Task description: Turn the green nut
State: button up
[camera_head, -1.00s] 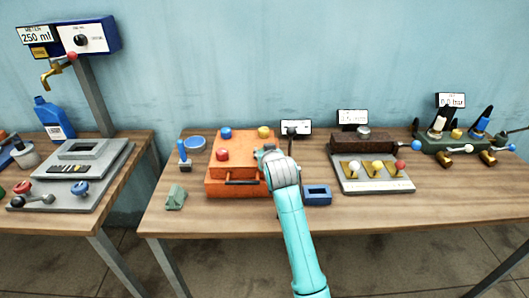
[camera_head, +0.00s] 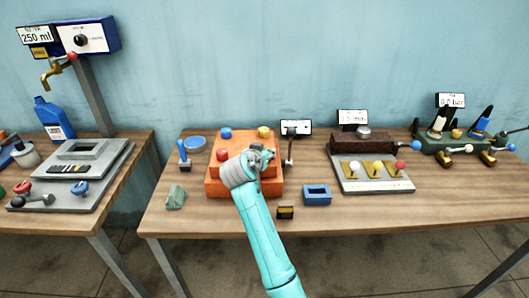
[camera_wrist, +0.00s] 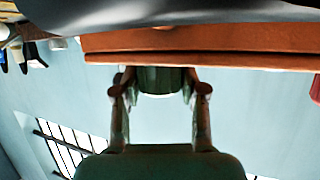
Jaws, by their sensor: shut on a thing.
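The green nut (camera_wrist: 161,80) shows in the wrist view as a dark green round piece between my two fingers, against the underside edge of an orange surface. My gripper (camera_wrist: 160,91) is shut on it, with a finger on each side. In the head view my gripper (camera_head: 262,154) is over the right part of the orange stepped block (camera_head: 215,188). My wrist and arm hide the nut there, and also part of the block's front.
Blue (camera_head: 226,133), red (camera_head: 222,154) and yellow (camera_head: 264,132) knobs stand on the block. A blue open box (camera_head: 317,195) and a small black-and-yellow block (camera_head: 286,212) lie to its right. A grey-green piece (camera_head: 176,197) lies to its left. The front table strip is mostly clear.

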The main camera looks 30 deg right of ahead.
jog(key=o, duration=1.2)
jog(key=shift+c, duration=0.2)
jog(key=v, duration=1.2)
